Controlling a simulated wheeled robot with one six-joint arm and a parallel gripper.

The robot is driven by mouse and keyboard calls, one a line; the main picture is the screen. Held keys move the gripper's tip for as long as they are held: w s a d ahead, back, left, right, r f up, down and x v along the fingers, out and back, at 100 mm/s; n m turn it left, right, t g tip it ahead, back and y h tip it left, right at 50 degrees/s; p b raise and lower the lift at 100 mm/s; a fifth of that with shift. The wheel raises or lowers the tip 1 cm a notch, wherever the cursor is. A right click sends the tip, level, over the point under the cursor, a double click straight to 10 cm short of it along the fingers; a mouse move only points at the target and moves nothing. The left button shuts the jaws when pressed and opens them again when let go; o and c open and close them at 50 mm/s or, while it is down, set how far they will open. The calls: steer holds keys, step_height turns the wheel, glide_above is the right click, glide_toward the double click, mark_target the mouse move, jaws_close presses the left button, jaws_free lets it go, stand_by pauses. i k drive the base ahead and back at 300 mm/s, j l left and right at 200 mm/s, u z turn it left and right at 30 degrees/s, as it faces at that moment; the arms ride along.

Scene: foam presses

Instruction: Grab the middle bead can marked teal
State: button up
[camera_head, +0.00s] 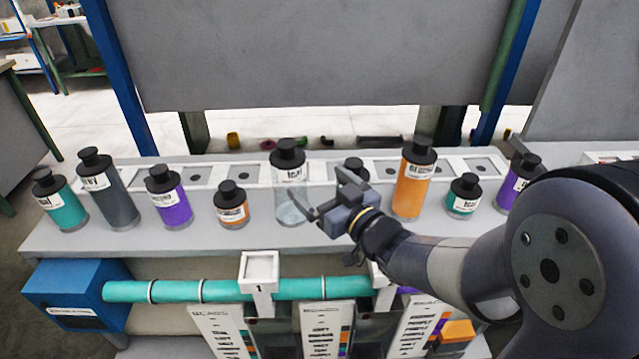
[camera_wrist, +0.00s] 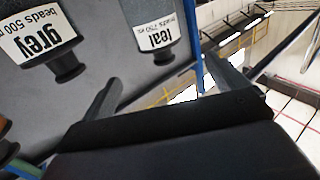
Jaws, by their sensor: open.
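Three cans with black caps bear teal bodies or a teal label in the head view. A teal-bodied can (camera_head: 66,210) stands at the far left end. A taller can with a clear, pale body (camera_head: 291,208) and a label seeming to read teal stands near the middle. A small teal can (camera_head: 462,200) stands right of the tall orange one. My gripper (camera_head: 327,195) is open and empty, just right of the pale can and apart from it. In the wrist view my open fingers (camera_wrist: 165,85) lie below a teal-labelled can (camera_wrist: 153,37), seen upside down.
A grey can (camera_head: 107,195), purple cans (camera_head: 170,207) (camera_head: 508,192), a small orange can (camera_head: 232,212) and a tall orange can (camera_head: 411,187) share the shelf (camera_head: 240,242). My gripper partly hides another can (camera_head: 355,166). The wrist view shows a grey-labelled can (camera_wrist: 40,35).

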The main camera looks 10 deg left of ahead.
mark_target(55, 194)
steer(key=u, duration=2.2)
steer(key=i+j+z, duration=0.7)
steer(key=j, duration=0.15)
steer(key=i+j+z, duration=0.1)
steer(key=j+z, duration=0.15)
steer(key=i+j+z, duration=0.25)
steer(key=j, duration=0.25)
steer(key=j+z, duration=0.5)
steer(key=j, duration=0.3)
